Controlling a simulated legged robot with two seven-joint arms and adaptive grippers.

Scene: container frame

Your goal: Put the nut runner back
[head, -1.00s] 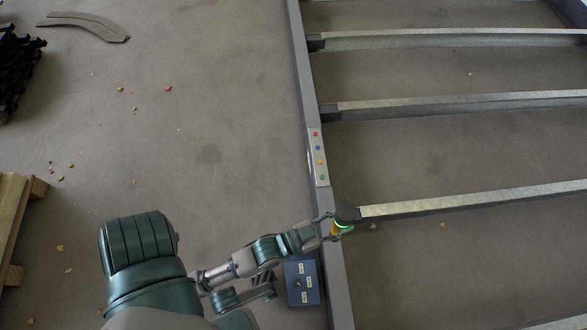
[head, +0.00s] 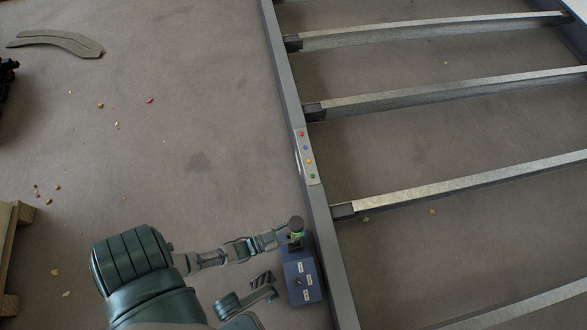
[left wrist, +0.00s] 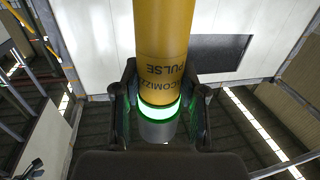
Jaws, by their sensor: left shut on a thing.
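In the left wrist view the nut runner (left wrist: 163,40) has a yellow body with dark lettering and a glowing green ring. My left gripper (head: 286,238) is shut around it, with one finger on each side in the left wrist view (left wrist: 162,108). The nut runner is over or beside the far end of a blue box (head: 301,277) with white labels and a dark knob. I cannot tell whether they touch.
A long grey frame rail (head: 318,210) runs just right of the blue box and carries a plate with coloured buttons (head: 307,156). Several crossbars (head: 450,184) extend right from it. A wooden pallet (head: 12,250) is at the left edge. The floor between is open, with small scraps.

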